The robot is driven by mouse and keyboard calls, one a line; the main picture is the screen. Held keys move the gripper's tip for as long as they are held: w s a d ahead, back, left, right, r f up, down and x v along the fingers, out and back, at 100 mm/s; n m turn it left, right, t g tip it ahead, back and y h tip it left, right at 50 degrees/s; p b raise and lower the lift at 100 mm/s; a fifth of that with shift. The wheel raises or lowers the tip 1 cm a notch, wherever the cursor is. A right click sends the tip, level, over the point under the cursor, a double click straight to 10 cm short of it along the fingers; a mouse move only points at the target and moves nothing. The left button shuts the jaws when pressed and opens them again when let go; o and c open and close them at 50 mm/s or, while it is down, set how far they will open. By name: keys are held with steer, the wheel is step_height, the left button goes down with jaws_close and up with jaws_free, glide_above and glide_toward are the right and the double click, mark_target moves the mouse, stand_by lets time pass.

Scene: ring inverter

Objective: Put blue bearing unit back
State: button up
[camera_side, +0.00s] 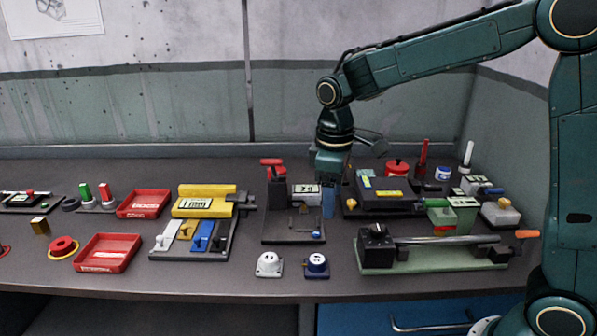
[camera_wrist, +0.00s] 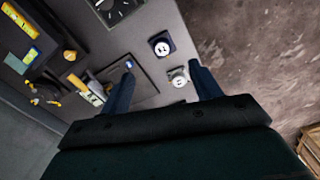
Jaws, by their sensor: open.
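The blue bearing unit (camera_side: 316,265) is a small dark-blue block with a white round top. It sits upright on the bench near the front edge, and in the wrist view it (camera_wrist: 161,44) lies beyond my fingertips. A white bearing unit (camera_side: 269,265) stands to its left; it also shows in the wrist view (camera_wrist: 179,76), near my right-hand finger. My gripper (camera_side: 328,205) is behind the blue unit, beside a dark fixture (camera_side: 280,236). Its fingers (camera_wrist: 162,70) are spread and nothing shows held between them. The fingertips are partly hard to make out in the side view.
A green-based machine (camera_side: 432,256) with a metal bar stands to the right. A yellow-topped fixture (camera_side: 190,250) with coloured levers and a red tray (camera_side: 108,253) stand to the left. Dark equipment (camera_side: 385,193) stands behind right. Bare bench surrounds the two bearing units.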

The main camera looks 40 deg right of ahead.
steer(key=s+d+r+m+t, duration=0.1)
steer(key=s+r+m+t, duration=0.1)
steer(key=s, duration=0.8)
steer(key=s+d+r+m+t, duration=0.1)
steer(key=s+r+m+t, duration=0.2)
steer(key=s, duration=0.8)
steer(key=shift+s+d+r+m+y, duration=0.15)
steer(key=shift+d+r+m+y, duration=0.2)
steer(key=shift+r, duration=0.1)
